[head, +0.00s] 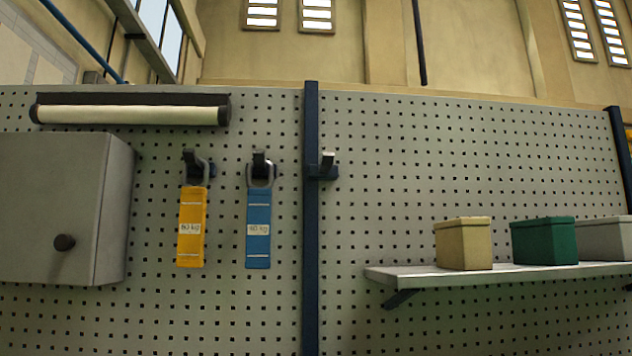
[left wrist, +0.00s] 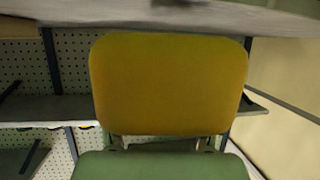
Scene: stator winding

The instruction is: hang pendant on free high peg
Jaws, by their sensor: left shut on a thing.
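A high peg (head: 326,165) on the dark blue upright is bare. The peg to its left (head: 259,158) holds a blue strap (head: 258,215), and the far-left peg (head: 194,160) holds a yellow strap (head: 191,225). Neither gripper shows in the head view.
A grey cabinet (head: 60,210) stands out from the pegboard at left, below a lamp bar (head: 130,115). At right a shelf (head: 400,273) carries a tan box (head: 463,245), a green box (head: 543,242) and a grey box (head: 605,240). The board right of the bare peg is clear.

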